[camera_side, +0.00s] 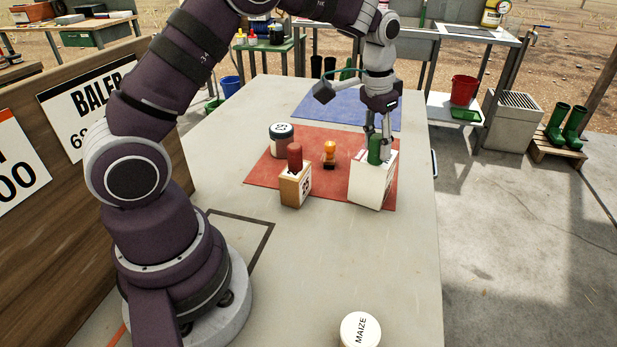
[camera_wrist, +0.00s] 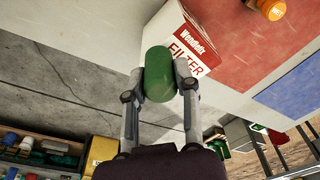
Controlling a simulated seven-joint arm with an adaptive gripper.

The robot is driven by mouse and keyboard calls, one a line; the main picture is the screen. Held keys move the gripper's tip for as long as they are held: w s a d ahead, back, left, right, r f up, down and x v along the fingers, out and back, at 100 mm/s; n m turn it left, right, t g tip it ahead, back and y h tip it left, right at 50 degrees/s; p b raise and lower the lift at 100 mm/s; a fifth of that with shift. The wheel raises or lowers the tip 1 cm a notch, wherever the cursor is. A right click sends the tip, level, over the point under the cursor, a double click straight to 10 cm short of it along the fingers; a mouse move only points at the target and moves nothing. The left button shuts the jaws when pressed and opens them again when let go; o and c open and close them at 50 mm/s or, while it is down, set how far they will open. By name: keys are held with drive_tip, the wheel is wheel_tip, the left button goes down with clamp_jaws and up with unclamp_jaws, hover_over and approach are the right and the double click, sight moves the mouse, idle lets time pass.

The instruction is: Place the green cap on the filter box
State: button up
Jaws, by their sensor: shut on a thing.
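The green cap (camera_side: 374,150) is a rounded upright cylinder in the side view. My gripper (camera_side: 377,134) is shut on it from above, with a finger on either side. In the wrist view the green cap (camera_wrist: 158,76) sits between the two fingertips of my gripper (camera_wrist: 158,73). The white filter box (camera_side: 371,182) stands on the right part of the red mat. The cap is at the top of the box in the side view; I cannot tell whether they touch. The filter box (camera_wrist: 196,38) with its red label lies behind the cap in the wrist view, partly hidden.
A blue mat (camera_side: 320,105) lies behind. A white MAIZE lid (camera_side: 360,329) is at the front. The table between is clear.

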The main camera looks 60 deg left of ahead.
drive_tip(key=shift+f, duration=0.2)
drive_tip(key=shift+f, duration=0.1)
drive_tip(key=o, duration=0.8)
drive_tip(key=shift+o, duration=0.2)
wheel_tip(320, 180, up, 12)
drive_tip(key=s, duration=0.2)
drive_tip(key=s+d+f+t, duration=0.1)
drive_tip(key=s+d+t, duration=0.1)
drive_tip(key=s, duration=0.6)
drive_tip(key=s+d+f+t, duration=0.1)
drive_tip(key=s+d, duration=0.1)
drive_tip(key=s, duration=0.5)
drive_tip(key=shift+s+f+t, duration=0.35)
drive_tip(key=shift+s+t, duration=0.05)
